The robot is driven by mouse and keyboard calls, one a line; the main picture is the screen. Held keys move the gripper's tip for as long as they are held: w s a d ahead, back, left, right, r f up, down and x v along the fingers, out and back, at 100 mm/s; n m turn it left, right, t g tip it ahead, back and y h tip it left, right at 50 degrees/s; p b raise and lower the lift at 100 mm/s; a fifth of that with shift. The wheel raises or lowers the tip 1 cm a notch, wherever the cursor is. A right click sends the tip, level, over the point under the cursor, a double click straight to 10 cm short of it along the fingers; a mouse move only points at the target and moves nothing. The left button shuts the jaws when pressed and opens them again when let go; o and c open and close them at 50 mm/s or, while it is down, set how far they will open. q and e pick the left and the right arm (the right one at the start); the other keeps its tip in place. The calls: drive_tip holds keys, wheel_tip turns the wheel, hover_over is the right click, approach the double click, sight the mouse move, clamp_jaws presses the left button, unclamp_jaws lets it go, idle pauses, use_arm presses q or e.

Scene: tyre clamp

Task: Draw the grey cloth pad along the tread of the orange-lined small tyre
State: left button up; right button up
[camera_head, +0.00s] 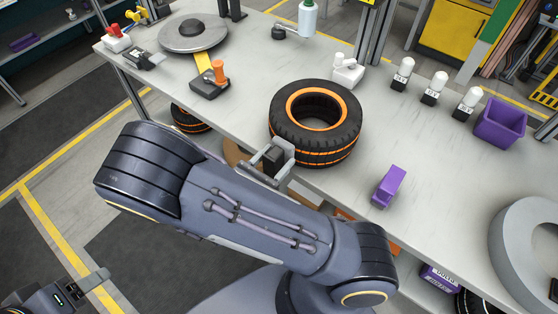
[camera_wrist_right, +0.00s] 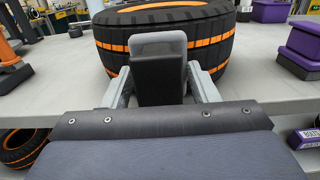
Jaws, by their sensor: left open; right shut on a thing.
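The orange-lined small tyre (camera_head: 316,122) lies flat on the grey workbench, black with orange bands around its rim and tread. Its tread fills the upper part of the right wrist view (camera_wrist_right: 215,50). My right gripper (camera_head: 278,155) is at the tyre's front-left side, shut on a pad with a black block-like grip. The pad's grey face (camera_wrist_right: 158,42) stands upright in front of the tread. I cannot tell whether it touches the tread, as its far side is hidden. My left gripper (camera_head: 92,287) is open and empty at the lower left, away from the bench.
A purple block (camera_head: 388,187) stands right of the tyre, and a purple bin (camera_head: 500,123) farther right. White-topped bottles (camera_head: 434,88) stand behind. An orange-handled tool (camera_head: 210,80) and a round grey plate (camera_head: 194,33) lie to the left. Another tyre (camera_head: 190,119) sits below the bench.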

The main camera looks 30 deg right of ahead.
drive_tip(key=shift+w, duration=0.2)
drive_tip(key=shift+s+d, duration=0.2)
drive_tip(key=shift+s, duration=0.35)
drive_tip(key=shift+s+d, duration=0.2)
drive_tip(key=shift+s, duration=0.35)
idle(0.9)
drive_tip(key=shift+w, duration=0.1)
idle(1.2)
drive_tip(key=shift+w+a+p, duration=0.15)
drive_tip(key=shift+w+a, duration=0.1)
drive_tip(key=shift+w, duration=0.25)
drive_tip(key=shift+w+a+p, duration=0.15)
drive_tip(key=shift+w+a, duration=0.05)
drive_tip(key=shift+w, duration=0.3)
drive_tip(key=shift+s, duration=0.1)
